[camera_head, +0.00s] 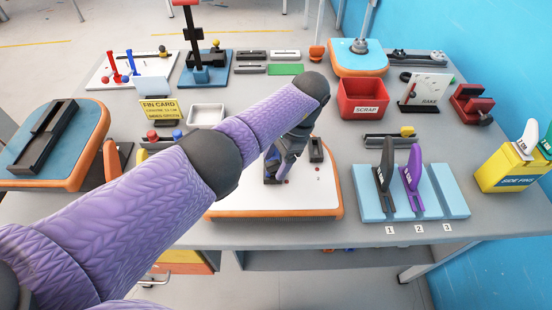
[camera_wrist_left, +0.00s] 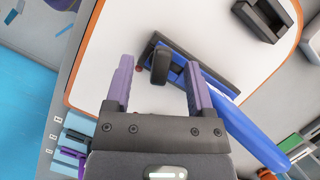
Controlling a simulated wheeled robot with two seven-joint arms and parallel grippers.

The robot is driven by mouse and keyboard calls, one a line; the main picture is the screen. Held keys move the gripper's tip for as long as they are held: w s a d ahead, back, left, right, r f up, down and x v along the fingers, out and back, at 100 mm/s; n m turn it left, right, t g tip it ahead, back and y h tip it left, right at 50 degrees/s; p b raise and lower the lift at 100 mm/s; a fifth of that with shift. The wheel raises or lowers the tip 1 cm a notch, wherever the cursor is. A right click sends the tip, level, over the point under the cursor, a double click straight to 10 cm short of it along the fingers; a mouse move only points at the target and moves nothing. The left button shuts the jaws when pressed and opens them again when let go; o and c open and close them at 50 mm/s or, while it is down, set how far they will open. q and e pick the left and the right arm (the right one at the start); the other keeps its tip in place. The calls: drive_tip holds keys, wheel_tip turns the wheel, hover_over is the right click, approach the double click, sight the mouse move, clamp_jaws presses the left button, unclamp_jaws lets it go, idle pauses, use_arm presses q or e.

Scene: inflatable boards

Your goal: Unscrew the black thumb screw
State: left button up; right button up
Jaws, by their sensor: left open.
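The black thumb screw (camera_wrist_left: 160,66) shows in the left wrist view as a small dark upright piece beside a dark fin base (camera_wrist_left: 225,84) with a long blue fin (camera_wrist_left: 245,122). These are on a white inflatable board with an orange rim (camera_head: 325,195), also in the wrist view (camera_wrist_left: 115,35). My left gripper (camera_wrist_left: 158,80) is open, its two purple fingers on either side of the screw with gaps between. In the head view my left gripper (camera_head: 277,170) is low over the board, and my arm and hand hide the screw. My right gripper is not in view.
A second dark box (camera_head: 316,150) sits on the board. A blue rack (camera_head: 450,190) with black and purple fins stands to the right, near a red scrap bin (camera_head: 362,98) and a yellow fin box (camera_head: 508,172). A white tray (camera_head: 206,115) lies behind my arm.

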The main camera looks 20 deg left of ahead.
sight(276, 164)
use_arm(q)
wheel_tip(276, 164, up, 4)
drive_tip(key=p, duration=0.3)
drive_tip(key=shift+r, duration=0.25)
drive_tip(key=shift+f, duration=0.15)
drive_tip(key=shift+r+m+t+p, duration=0.2)
drive_tip(key=shift+m+t+p, duration=0.1)
drive_tip(key=shift+m+p, duration=0.55)
drive_tip(key=shift+s+m+t+y+p, duration=0.1)
drive_tip(key=shift+m+t+y+p, duration=0.25)
drive_tip(key=shift+m, duration=0.5)
drive_tip(key=shift+d+f+m, duration=0.1)
drive_tip(key=shift+f+m, duration=0.1)
drive_tip(key=shift+m, duration=0.1)
drive_tip(key=shift+s+r+m+t+p, duration=0.1)
drive_tip(key=shift+m+t+p, duration=0.1)
drive_tip(key=shift+m+p, duration=0.3)
drive_tip(key=shift+r+m+t+p, duration=0.1)
drive_tip(key=shift+m+t+p, duration=0.05)
drive_tip(key=shift+m+p, duration=0.35)
drive_tip(key=shift+m+t+y+p, duration=0.3)
drive_tip(key=shift+m+p, duration=0.15)
drive_tip(key=shift+m, duration=0.25)
drive_tip(key=shift+f+m, duration=0.2)
drive_tip(key=shift+m, duration=0.1)
